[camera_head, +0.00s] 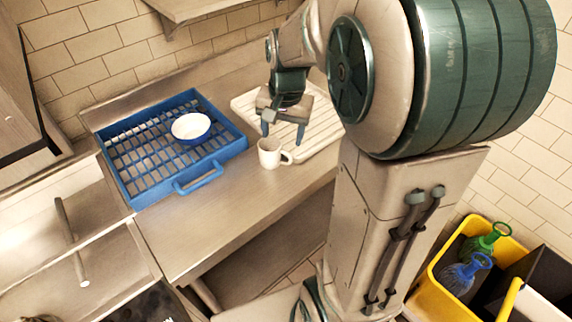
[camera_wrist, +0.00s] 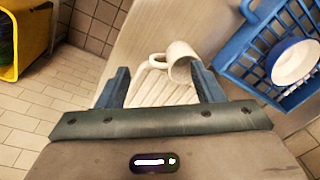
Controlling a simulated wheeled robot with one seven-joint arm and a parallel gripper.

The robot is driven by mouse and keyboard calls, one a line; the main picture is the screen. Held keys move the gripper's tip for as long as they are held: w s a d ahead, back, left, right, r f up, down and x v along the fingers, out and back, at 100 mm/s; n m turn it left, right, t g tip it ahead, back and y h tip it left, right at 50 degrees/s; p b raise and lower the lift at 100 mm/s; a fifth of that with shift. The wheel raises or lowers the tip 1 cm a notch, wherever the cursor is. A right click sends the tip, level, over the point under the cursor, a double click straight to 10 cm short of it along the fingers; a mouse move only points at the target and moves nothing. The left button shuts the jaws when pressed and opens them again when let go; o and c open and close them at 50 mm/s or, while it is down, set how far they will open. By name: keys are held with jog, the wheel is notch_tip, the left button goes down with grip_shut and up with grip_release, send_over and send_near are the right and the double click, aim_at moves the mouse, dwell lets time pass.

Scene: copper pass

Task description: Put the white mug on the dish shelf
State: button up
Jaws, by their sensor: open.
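The white mug (camera_head: 270,152) stands upright on the counter at the near left edge of a ribbed white board, its handle towards the right. In the wrist view the mug (camera_wrist: 183,62) is just beyond the right-hand finger, its handle pointing left. My gripper (camera_head: 283,131) is open and empty, pointing down above the board just behind the mug. In the wrist view my gripper (camera_wrist: 160,77) has its fingers wide apart with nothing between them gripped. A wall shelf (camera_head: 190,8) shows only partly at the top edge; I cannot tell if it is the dish shelf.
A blue rack (camera_head: 209,183) holding a blue-and-white bowl (camera_head: 191,127) stands left of the mug. The ribbed board (camera_head: 247,103) lies under my gripper. A yellow bin (camera_head: 446,270) with bottles is at lower right. The counter (camera_head: 215,225) in front is clear.

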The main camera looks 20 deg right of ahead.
jog(key=s+a+r+n+t, duration=0.1)
jog(key=s+a+n, duration=0.1)
jog(key=s, duration=0.4)
jog(key=s+a+r+n+t, duration=0.1)
jog(key=s+a+r+n, duration=0.1)
jog(key=s+n, duration=0.2)
jog(key=s, duration=0.3)
jog(key=shift+a+n, duration=0.3)
jog(key=shift+a, duration=0.05)
jog(key=shift+s+a, duration=0.1)
jog(key=shift+s, duration=0.4)
jog(key=shift+c, duration=0.3)
jog(key=shift+s+n, duration=0.2)
jog(key=shift+n, duration=0.2)
jog(key=c, duration=0.5)
jog(key=shift+a, duration=0.15)
